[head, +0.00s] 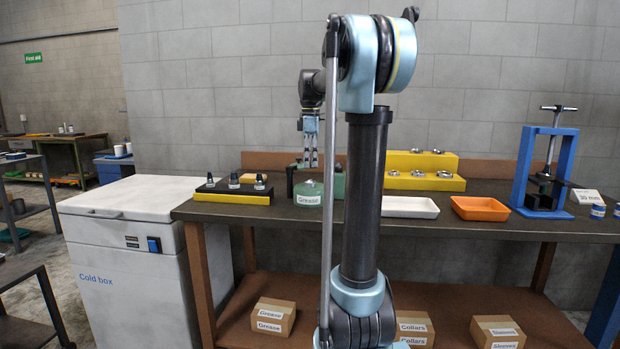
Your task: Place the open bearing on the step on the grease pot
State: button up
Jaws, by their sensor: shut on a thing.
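The green grease pot (334,187), with a "Grease" label, stands on the bench left of my arm column. My gripper (310,183) points down right at the top of the pot. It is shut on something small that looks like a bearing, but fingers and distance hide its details. I cannot tell whether that piece touches the pot. The yellow step (425,161) stands to the right on the bench. Several silvery ring-shaped bearings sit on its two levels, among them one on the lower level (444,174). I cannot tell their types apart.
A black and yellow block (232,197) with several small upright parts is left of the pot. A white tray (409,207), an orange tray (480,208) and a blue press (546,170) stand to the right. A white cold box (140,250) is left of the bench.

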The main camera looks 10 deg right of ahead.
jog(key=shift+f, duration=2.75)
jog(key=o, duration=1.1)
notch_tip(320, 180, up, 12)
jog(key=shift+r, duration=0.1)
